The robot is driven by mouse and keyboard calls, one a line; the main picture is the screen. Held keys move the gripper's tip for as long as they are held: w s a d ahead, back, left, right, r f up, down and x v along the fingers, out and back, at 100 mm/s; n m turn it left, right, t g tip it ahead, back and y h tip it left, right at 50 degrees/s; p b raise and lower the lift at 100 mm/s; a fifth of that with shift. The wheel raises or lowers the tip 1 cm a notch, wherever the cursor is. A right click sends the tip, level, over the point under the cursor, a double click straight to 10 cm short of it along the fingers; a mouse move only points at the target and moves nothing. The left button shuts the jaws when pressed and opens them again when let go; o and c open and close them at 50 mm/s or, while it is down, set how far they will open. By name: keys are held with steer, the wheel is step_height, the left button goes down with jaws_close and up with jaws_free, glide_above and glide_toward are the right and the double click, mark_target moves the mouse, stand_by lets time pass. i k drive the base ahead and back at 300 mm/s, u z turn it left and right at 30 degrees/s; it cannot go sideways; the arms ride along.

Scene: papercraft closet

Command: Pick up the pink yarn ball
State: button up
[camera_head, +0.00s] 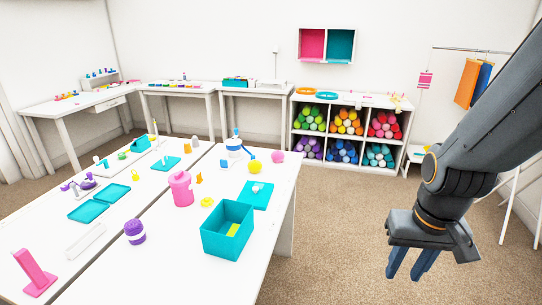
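A pink ball (278,157), which looks like the pink yarn ball, sits on the white table (180,240) near its far right corner. Its yarn texture is too small to make out. My gripper (407,277) hangs at the right, over the carpet and off the table. Its two blue fingers point down with a gap between them and nothing held. It is well apart from the ball, to the right of it and lower in the picture.
A yellow ball (255,167) lies close to the pink ball, with a teal tray (257,195) in front. A teal box (228,230) and a pink canister (181,188) stand nearer. Carpet (335,230) between table and gripper is clear. A white cubby shelf (348,117) stands behind.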

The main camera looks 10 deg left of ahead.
mark_target(277, 156)
steer(key=i, duration=1.55)
